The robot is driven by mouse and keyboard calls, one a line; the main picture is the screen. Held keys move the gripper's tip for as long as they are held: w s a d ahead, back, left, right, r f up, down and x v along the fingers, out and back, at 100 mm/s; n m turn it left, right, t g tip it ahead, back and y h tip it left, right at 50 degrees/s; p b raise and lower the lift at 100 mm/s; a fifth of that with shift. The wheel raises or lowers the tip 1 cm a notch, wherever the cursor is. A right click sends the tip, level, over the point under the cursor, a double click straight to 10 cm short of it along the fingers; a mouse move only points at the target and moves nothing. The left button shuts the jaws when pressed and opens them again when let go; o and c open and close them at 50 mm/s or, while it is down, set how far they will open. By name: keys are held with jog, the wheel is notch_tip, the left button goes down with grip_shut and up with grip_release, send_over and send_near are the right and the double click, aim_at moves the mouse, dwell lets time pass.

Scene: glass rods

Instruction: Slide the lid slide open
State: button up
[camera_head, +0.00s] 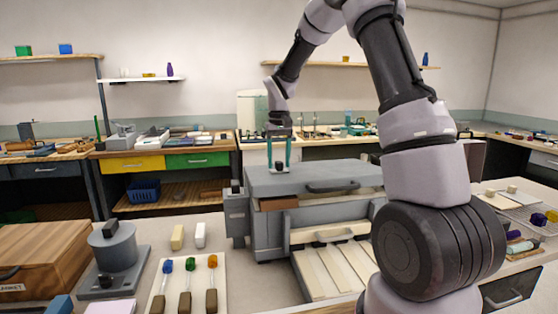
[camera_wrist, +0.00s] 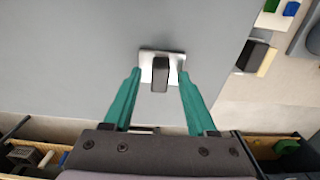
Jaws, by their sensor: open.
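The lid slide appears to be the flat grey top (camera_head: 352,170) of the grey machine in the middle of the head view. A small dark knob (camera_wrist: 160,73) on a pale square plate stands on it. The knob also shows in the head view (camera_head: 279,166). My gripper (camera_head: 279,163) points down over the left part of the lid. In the wrist view its two green fingers (camera_wrist: 159,70) are open, one on each side of the knob. I see no clear contact with the knob.
A dark bar handle (camera_head: 333,187) is on the machine's front edge. Below it is an open tray of pale slats (camera_head: 335,268). A grey box (camera_head: 237,213) is on the machine's left side.

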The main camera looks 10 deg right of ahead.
grip_shut()
dwell(1.3)
